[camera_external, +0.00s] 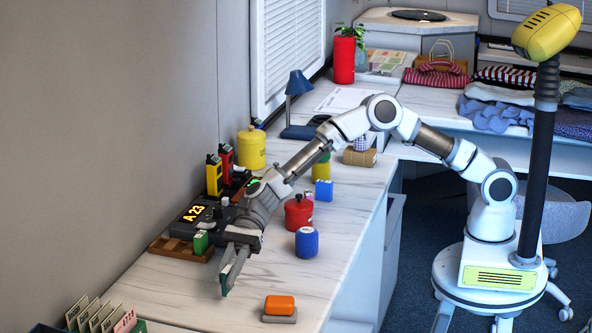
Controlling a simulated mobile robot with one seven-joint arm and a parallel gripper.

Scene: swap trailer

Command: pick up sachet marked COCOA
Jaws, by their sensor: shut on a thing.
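My gripper (229,282) reaches down over the front left part of the white marbled counter. Its fingers are shut on a thin dark green item (224,290), of which only a sliver shows at the fingertips. I cannot tell from this view whether it is a sachet, and no COCOA marking is readable. Several upright cards or sachets (92,312) and a pink one (125,320) stand in a green holder at the bottom left, apart from my gripper. Their lettering is too small to read.
An orange block on a grey base (280,305) lies right of my gripper. A blue canister (307,243) and red pot (298,212) stand behind it. Bare counter (165,285) lies left.

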